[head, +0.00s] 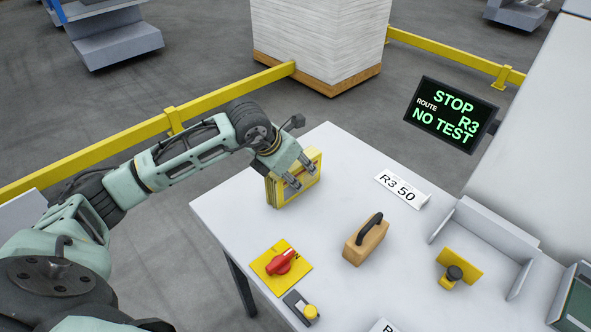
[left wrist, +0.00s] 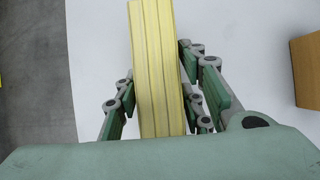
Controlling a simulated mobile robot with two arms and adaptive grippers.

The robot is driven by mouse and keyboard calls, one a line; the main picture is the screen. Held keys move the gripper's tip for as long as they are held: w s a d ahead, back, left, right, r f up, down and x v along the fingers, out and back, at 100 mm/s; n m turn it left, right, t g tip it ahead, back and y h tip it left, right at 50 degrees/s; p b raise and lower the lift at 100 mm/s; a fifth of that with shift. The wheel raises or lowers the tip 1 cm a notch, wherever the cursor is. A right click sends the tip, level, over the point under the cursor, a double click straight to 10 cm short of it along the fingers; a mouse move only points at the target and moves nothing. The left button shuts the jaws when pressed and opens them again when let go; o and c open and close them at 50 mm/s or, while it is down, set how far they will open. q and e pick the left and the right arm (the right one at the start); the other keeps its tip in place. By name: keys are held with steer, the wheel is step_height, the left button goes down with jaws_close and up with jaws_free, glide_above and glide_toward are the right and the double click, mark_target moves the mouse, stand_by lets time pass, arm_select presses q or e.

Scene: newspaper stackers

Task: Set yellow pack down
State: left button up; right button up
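The yellow pack (head: 299,180) is a thick, folded-looking bundle standing upright at the far left part of the white table (head: 330,222). My left gripper (head: 300,177) reaches down over it, with its fingers on both sides. In the left wrist view the pack (left wrist: 156,70) shows edge-on between the fingers of the left gripper (left wrist: 157,90), which look closed on it. I cannot tell whether its lower edge touches the table. My right gripper is not in view.
A wooden block with a black handle (head: 366,240), a red rotary switch on a yellow plate (head: 282,264), a sign "R3 50" (head: 402,189) and a grey open-sided holder (head: 490,228) occupy the table. A screen (head: 451,114) stands behind. Bare tabletop lies between pack and block.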

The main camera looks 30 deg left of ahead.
arm_select(q)
steer(key=shift+o, duration=1.2)
steer(key=shift+r, duration=0.25)
steer(key=b+v, duration=0.2)
steer(key=v, duration=0.8)
steer(key=shift+s+r+b, duration=0.2)
steer(key=shift+r+b, duration=0.05)
steer(key=shift+b, duration=0.1)
steer(key=shift+s+a+r, duration=0.1)
steer(key=shift+s+r, duration=0.15)
steer(key=shift+r, duration=0.25)
